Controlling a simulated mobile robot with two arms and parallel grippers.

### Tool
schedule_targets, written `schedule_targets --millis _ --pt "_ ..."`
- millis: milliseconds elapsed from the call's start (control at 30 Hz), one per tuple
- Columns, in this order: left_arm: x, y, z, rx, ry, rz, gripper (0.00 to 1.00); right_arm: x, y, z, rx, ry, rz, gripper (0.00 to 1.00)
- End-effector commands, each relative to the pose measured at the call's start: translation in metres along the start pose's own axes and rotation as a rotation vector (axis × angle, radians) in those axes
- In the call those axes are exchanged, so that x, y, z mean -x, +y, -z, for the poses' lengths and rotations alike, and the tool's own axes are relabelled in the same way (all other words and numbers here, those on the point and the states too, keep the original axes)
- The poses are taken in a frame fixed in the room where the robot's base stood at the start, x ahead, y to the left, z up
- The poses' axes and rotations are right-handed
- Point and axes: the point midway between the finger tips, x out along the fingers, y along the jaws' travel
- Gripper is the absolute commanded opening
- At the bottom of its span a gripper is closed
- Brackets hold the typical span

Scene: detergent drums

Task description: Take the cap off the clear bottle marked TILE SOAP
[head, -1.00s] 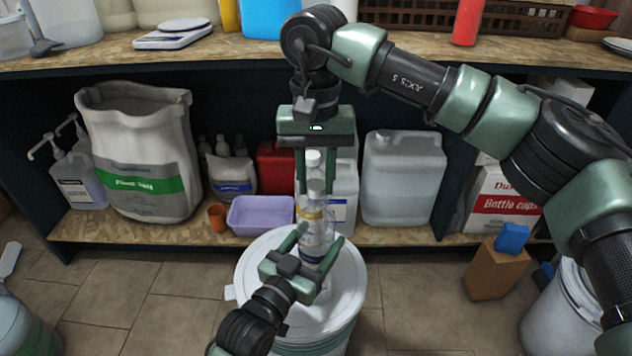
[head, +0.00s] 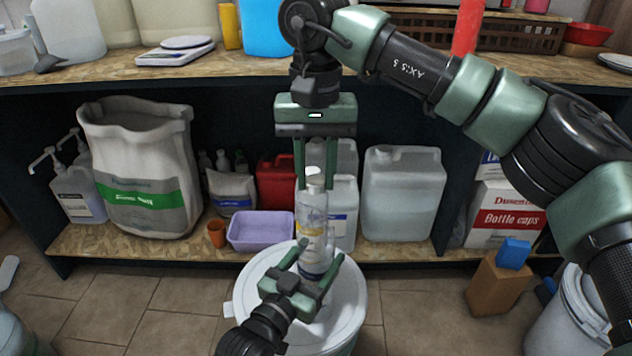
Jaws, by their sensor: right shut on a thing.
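The clear bottle (head: 313,232) stands upright on the white drum lid, with a pale yellow label band and blue near its base. Its lettering is too small to read. My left gripper (head: 319,250) comes from the front with its fingers around the bottle's lower body, shut on it. My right gripper (head: 315,187) reaches down from above, its fingers shut on the small whitish cap (head: 314,186) at the bottle's top. I cannot tell whether the cap still touches the neck, as pale jugs behind blur the outline.
The drum lid (head: 251,295) is bare around the bottle. On the low shelf behind stand a lilac tub (head: 262,232), an orange cup (head: 216,233), a red can (head: 275,183), a large jug (head: 403,195) and a white sack (head: 140,170). A brown block (head: 497,285) stands on the floor at right.

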Motion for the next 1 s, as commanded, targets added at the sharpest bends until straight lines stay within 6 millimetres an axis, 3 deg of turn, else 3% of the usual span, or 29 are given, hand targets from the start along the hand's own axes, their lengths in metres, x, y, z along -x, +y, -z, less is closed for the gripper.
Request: schedule_targets --millis 67,100,200,500,633,1000 --pt "0.000 0.000 0.000 0.000 -0.001 0.000 0.00 0.000 0.000 0.000 0.000 0.000 0.000 0.00" --pt "0.000 0.000 0.000 0.000 -0.001 0.000 0.68 0.000 0.000 0.000 0.000 0.000 0.000 0.00" --pt "0.000 0.000 0.000 0.000 -0.001 0.000 0.91 -0.001 0.000 0.000 0.000 0.000 0.000 0.00" --pt "0.001 0.000 0.000 0.000 0.000 0.000 0.91 0.000 0.000 0.000 0.000 0.000 0.000 0.00" --pt "0.010 0.000 0.000 -0.001 -0.001 0.000 0.91 0.002 0.000 0.000 0.000 0.000 0.000 0.00" --pt "0.084 0.000 -0.001 0.000 -0.005 0.000 0.91 0.013 0.000 0.000 0.000 0.000 0.000 0.00"
